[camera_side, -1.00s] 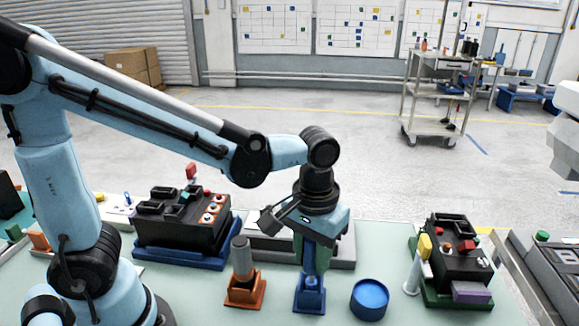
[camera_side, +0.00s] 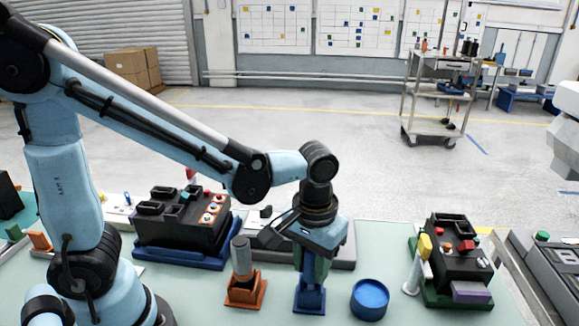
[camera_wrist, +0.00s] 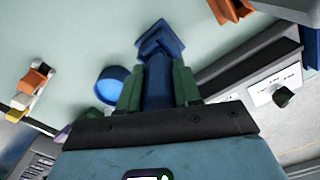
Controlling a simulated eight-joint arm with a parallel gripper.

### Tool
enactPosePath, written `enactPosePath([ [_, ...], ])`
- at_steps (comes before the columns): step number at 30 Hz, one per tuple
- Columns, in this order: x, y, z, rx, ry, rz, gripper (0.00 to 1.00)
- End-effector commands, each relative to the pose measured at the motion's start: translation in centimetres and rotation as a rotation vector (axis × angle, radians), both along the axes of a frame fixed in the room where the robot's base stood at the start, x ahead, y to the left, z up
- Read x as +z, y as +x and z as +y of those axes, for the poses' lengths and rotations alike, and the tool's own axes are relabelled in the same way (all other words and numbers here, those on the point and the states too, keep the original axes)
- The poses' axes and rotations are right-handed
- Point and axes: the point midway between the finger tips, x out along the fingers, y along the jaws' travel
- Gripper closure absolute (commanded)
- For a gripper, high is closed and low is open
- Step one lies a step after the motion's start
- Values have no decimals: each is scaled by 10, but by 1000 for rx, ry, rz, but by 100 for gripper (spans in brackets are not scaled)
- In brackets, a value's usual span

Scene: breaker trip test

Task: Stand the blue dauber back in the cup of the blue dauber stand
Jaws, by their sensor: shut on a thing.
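The blue dauber stand (camera_side: 310,299) is on the pale green bench, left of the round blue container. My gripper (camera_side: 313,270) points down just above the stand, with its green fingers closed around the blue dauber. In the wrist view, the dauber (camera_wrist: 158,88) is between the fingers of my gripper (camera_wrist: 158,82). It lines up with the blue stand (camera_wrist: 161,38). The dauber's lower end meets the stand's cup in both views; how deep it sits is hidden. The dauber looks close to upright in the side view.
An orange stand (camera_side: 245,291) holding a grey-topped dauber is close on the left. A round blue container (camera_side: 370,299) is close on the right. Breaker units sit on a blue base (camera_side: 176,253) and a green base (camera_side: 429,297). A grey rail is behind my gripper.

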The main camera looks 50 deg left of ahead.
Motion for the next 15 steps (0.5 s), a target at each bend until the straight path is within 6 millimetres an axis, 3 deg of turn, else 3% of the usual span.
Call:
enactPosePath([
  [10,-8,0,0,0,0,0,100],
  [11,-7,0,0,0,0,0,62],
  [15,-7,0,0,0,0,0,41],
])
